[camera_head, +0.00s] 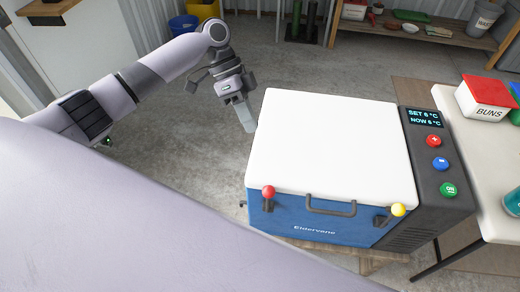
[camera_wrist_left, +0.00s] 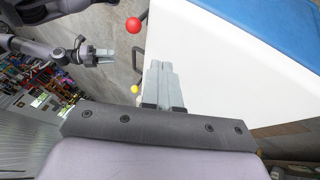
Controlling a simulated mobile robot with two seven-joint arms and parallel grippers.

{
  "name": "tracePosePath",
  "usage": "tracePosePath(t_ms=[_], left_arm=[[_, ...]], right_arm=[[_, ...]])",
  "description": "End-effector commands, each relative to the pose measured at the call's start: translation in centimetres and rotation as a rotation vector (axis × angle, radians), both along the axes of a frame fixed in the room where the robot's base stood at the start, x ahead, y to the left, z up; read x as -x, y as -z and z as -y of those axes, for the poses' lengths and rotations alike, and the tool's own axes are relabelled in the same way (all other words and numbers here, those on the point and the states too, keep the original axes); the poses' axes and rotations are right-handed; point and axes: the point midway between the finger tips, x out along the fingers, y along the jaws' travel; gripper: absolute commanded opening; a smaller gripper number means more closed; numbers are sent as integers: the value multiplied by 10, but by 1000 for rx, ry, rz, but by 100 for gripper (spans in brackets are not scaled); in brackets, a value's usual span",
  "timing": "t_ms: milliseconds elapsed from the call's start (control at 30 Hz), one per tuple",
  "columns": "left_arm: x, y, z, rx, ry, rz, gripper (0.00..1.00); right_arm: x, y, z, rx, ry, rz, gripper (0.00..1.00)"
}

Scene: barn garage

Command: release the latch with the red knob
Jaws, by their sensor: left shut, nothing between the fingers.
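The cooler (camera_head: 340,140) has a white lid and a blue body. The latch with the red knob (camera_head: 268,192) is on its front face, near the left corner, with the knob level with the lid's edge. The red knob also shows in the left wrist view (camera_wrist_left: 133,25). My left gripper (camera_head: 246,118) is shut and empty, pointing down beside the lid's left edge, behind the red knob and apart from it. Its closed fingers (camera_wrist_left: 161,72) show in the wrist view. My right gripper (camera_wrist_left: 103,55) appears only there, small, its jaw state unclear.
A second latch with a yellow knob (camera_head: 398,210) and a dark handle (camera_head: 331,206) are on the cooler's front. A control panel (camera_head: 435,150) with coloured buttons is on its right. A table (camera_head: 480,165) with a buns box (camera_head: 486,97) stands further right. Floor left of the cooler is clear.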

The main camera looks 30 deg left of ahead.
Motion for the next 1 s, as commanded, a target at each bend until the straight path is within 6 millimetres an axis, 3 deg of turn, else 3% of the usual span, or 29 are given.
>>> tracePosePath(t_ms=[500,700,1000], left_arm=[[24,81,52,0,3,-2,0],[47,83,62,-2,2,-2,0],[57,87,67,-1,0,1,0]], right_arm=[[-3,-12,0,0,-1,5,43],[-3,-25,0,0,0,6,43],[-3,-28,0,0,0,7,43]])
